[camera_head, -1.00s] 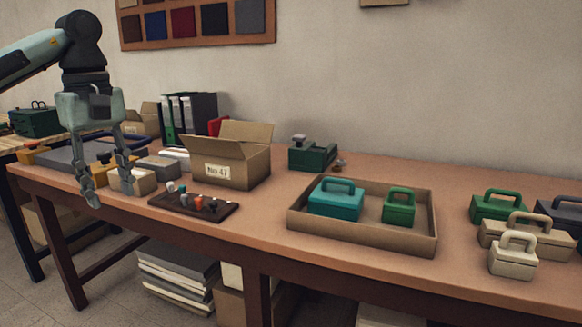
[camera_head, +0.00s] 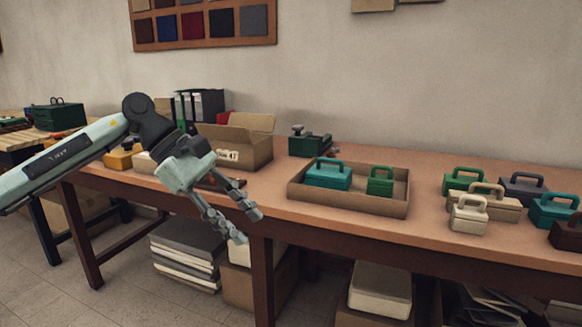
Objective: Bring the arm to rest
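My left gripper (camera_head: 243,227) is in front of the table's near edge, pointing down and to the right. Its two fingers are spread apart with nothing between them, so it is open and empty. The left arm (camera_head: 75,156) comes in from the left and hides part of the table top behind it. My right gripper is not in the head view.
A shallow cardboard tray (camera_head: 350,203) holds a teal case (camera_head: 326,179) and a green case (camera_head: 380,185). Several handled cases, including a cream one (camera_head: 468,218), stand at right. An open carton (camera_head: 250,151) is behind the gripper. The wooden table's (camera_head: 420,237) front edge is close.

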